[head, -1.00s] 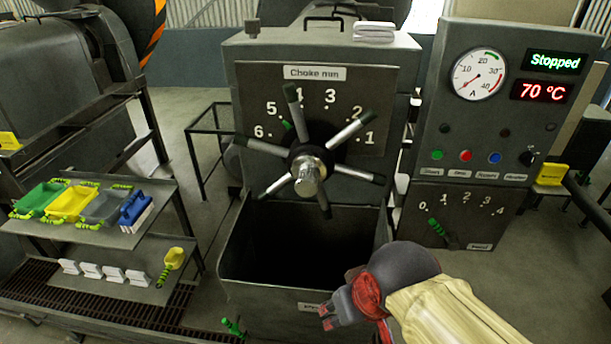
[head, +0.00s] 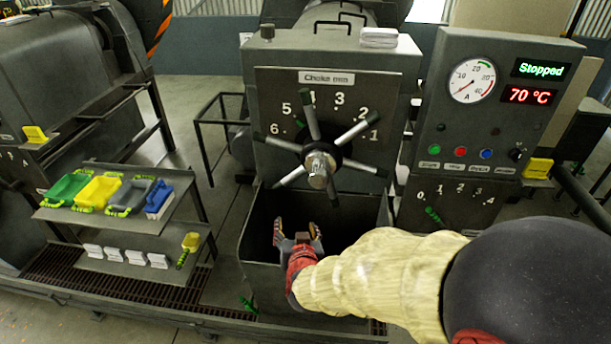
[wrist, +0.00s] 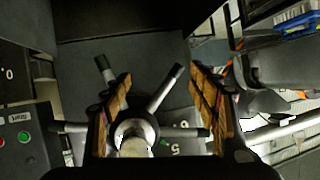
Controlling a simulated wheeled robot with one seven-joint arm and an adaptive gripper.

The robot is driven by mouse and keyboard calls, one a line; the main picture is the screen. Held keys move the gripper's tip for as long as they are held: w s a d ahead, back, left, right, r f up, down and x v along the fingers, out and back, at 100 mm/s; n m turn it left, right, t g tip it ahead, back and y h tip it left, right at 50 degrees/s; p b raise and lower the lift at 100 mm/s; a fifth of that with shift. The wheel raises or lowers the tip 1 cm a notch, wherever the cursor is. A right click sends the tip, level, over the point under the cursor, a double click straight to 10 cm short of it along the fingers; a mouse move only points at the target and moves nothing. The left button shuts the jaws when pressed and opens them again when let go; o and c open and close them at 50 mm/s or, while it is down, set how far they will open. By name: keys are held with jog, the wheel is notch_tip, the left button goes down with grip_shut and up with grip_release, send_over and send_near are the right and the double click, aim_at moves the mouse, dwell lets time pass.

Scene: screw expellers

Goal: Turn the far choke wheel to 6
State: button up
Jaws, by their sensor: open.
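The choke wheel (head: 319,165) has a metal hub and several metal spokes with dark grips. It stands in front of a plate (head: 375,88) marked "Choke mm" with numbers around it. A small green pointer (head: 299,125) shows between the 5 and the 6, partly behind a spoke. My gripper (head: 297,233) is open and empty, pointing up below the hub, in front of the dark hopper opening. In the wrist view the hub (wrist: 137,138) and some spokes appear between the open fingers; I see no contact. The 4 is hidden by a spoke.
A control panel (head: 460,110) with a gauge, buttons and a "Stopped" display stands right of the wheel. Below it is a smaller numbered lever plate (head: 470,204). The hopper rim (head: 245,235) lies under the wheel. Left are shelves with coloured trays (head: 98,190) and white blocks.

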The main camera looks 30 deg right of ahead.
aim_at(319, 175)
jog(key=d+r+t+h, duration=0.1)
jog(key=d+r+h, duration=0.1)
jog(key=r, duration=0.1)
jog(key=d+r+m+t+h, duration=0.1)
jog(key=d+r, duration=0.1)
jog(key=r, duration=0.2)
jog(key=d+r+h, duration=0.1)
jog(key=r+h, duration=0.1)
jog(key=r, duration=0.1)
jog(key=shift+s+d+r+m+t+h, duration=0.25)
jog(key=shift+s+d+m+t+h, duration=0.05)
jog(key=shift+d+m+t, duration=0.1)
jog(key=shift+w+d+r, duration=0.1)
jog(key=shift+w+d, duration=0.1)
jog(key=shift+w, duration=0.05)
jog(key=x, duration=0.7)
jog(key=shift+c, duration=0.2)
jog(key=c, duration=1.5)
grip_shut()
